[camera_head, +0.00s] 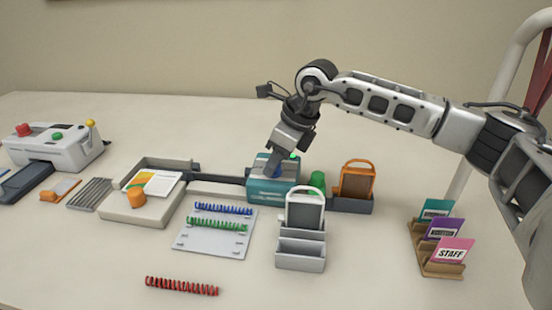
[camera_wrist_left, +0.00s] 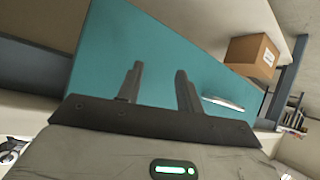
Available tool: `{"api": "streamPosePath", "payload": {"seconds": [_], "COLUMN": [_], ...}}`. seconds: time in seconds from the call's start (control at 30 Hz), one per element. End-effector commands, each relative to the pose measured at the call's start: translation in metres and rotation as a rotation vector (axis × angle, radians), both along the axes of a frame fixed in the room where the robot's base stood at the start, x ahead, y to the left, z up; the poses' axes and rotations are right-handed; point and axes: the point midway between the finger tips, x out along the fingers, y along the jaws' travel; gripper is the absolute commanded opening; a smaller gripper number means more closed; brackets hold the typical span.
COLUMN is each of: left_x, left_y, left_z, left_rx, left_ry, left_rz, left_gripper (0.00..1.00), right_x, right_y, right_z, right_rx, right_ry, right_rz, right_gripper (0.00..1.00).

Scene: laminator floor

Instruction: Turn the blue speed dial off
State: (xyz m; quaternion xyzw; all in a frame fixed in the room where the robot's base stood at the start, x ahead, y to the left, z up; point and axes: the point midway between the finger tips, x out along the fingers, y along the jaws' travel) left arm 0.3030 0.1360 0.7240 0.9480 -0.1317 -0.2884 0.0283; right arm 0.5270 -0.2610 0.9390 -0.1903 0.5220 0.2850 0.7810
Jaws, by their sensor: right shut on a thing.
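A teal machine (camera_head: 262,192) stands at the middle of the table in the head view. Its blue speed dial (camera_head: 277,175) is on top and mostly hidden under my right gripper (camera_head: 276,167). My right gripper points down and is shut on the dial. The dial's setting cannot be read. My left gripper (camera_wrist_left: 157,85) shows only in the left wrist view, with its two fingers apart and nothing between them.
A tray (camera_head: 120,210) with cards and an orange item stands left of the machine. A green cylinder (camera_head: 317,181), an orange-framed holder (camera_head: 357,180) and a white-framed one (camera_head: 304,210) stand to the right. A card rack (camera_head: 440,268) is at far right.

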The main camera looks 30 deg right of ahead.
Motion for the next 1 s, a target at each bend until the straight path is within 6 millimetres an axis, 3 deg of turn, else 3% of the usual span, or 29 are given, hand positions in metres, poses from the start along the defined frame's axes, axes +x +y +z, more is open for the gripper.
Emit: {"api": "streamPosePath", "payload": {"seconds": [0.27,1.0], "left_x": [-0.0005,0.0030], "left_y": [0.0000,0.0003], "left_z": [-0.0007,0.0030], "left_rx": [0.000,0.002], "left_ry": [0.002,-0.007], "left_rz": [0.000,-0.001], "left_gripper": [0.36,0.36], "right_x": [0.0011,0.0051], "right_y": [-0.0005,-0.0019], "right_z": [0.0002,0.0011], "right_rx": [0.002,0.002], "right_ry": [0.001,-0.001], "right_rz": [0.162,0.820], "right_gripper": [0.10,0.10]}}
